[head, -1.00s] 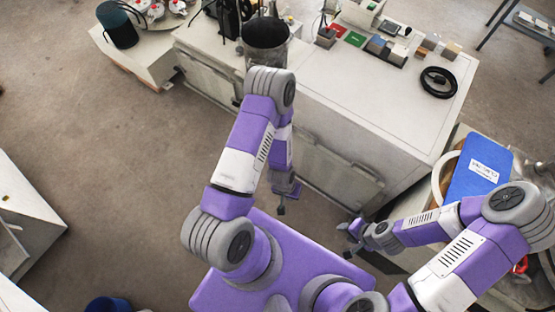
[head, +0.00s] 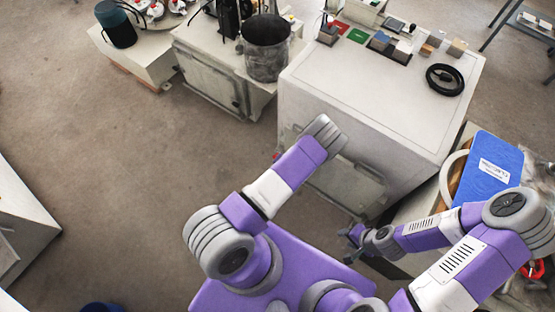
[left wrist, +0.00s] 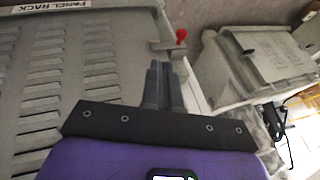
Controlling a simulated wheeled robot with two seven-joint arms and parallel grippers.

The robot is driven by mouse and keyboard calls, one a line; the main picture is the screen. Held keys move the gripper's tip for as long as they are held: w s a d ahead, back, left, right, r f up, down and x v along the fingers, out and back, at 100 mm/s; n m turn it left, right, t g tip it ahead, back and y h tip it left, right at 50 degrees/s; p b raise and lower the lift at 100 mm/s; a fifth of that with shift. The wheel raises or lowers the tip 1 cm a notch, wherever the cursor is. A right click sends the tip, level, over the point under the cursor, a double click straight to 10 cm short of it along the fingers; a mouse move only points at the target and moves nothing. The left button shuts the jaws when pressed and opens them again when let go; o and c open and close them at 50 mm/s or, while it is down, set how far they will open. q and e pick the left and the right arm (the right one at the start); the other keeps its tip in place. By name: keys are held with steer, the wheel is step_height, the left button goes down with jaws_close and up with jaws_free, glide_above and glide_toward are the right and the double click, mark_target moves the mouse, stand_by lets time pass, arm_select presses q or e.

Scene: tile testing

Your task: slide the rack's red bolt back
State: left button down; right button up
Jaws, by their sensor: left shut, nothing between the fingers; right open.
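The red bolt shows as a small round red knob (left wrist: 181,34) on a grey bracket at the right edge of the rack. The rack (left wrist: 125,65) is a grey louvred panel with a label reading "PANEL RACK". My left gripper (left wrist: 163,66) is shut and empty, its dark fingers pointing towards the bolt. In the picture the tips lie just below and left of the knob; they look apart from it, but the depth is unclear. My right gripper (head: 352,238) is open and empty.
A white cabinet (head: 360,100) stands ahead, with a black ring (head: 445,79) and small samples on top. A metal pot (head: 266,50) stands on a lower cabinet to its left. A blue board (head: 486,172) is at the right. The floor (head: 130,190) at left is clear.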

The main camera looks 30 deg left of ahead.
arm_select(q)
steer(key=w+a+f+b, duration=0.4)
steer(key=a+f+b, duration=0.1)
steer(key=f, duration=0.4)
steer(key=shift+w+a+f, duration=0.15)
steer(key=shift+a+f, duration=0.15)
steer(key=shift+a, duration=0.2)
arm_select(e)
step_height(320, 180, down, 6)
steer(key=shift+r, duration=0.25)
arm_select(q)
steer(key=shift+a, duration=0.1)
arm_select(e)
steer(key=shift+r, duration=0.1)
